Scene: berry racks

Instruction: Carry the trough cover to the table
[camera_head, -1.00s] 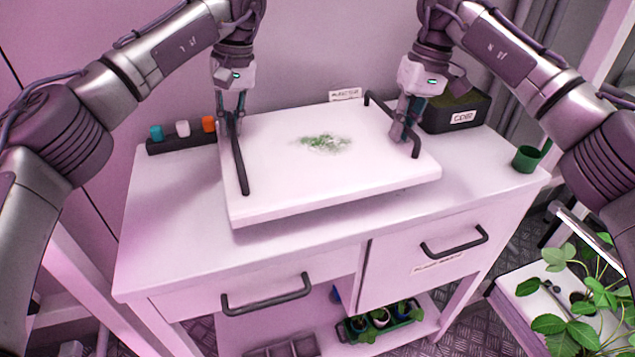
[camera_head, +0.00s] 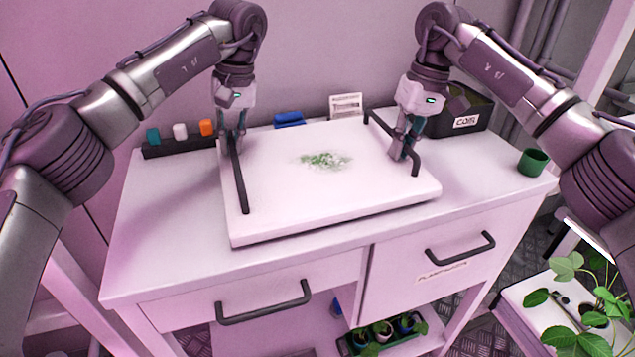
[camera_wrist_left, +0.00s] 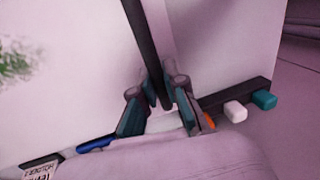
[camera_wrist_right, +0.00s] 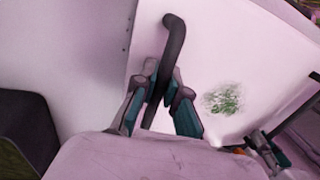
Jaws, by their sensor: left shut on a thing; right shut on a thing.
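The trough cover (camera_head: 310,200) is a white, flat slab with a green smudge in its middle and a dark bar handle along each side. It is over the white table (camera_head: 160,225), level or nearly so; whether its underside touches the tabletop I cannot tell. My left gripper (camera_head: 238,150) is shut on the left handle (camera_head: 242,190), also seen in the left wrist view (camera_wrist_left: 152,50). My right gripper (camera_head: 404,152) is shut on the right handle (camera_head: 380,125), which also shows in the right wrist view (camera_wrist_right: 173,45).
Behind the cover stand a dark rack with coloured blocks (camera_head: 180,146), a blue object (camera_head: 289,120), a small sign (camera_head: 346,106) and a black bin (camera_head: 470,115). A green cup (camera_head: 532,161) is at the right edge. The table's front left is clear.

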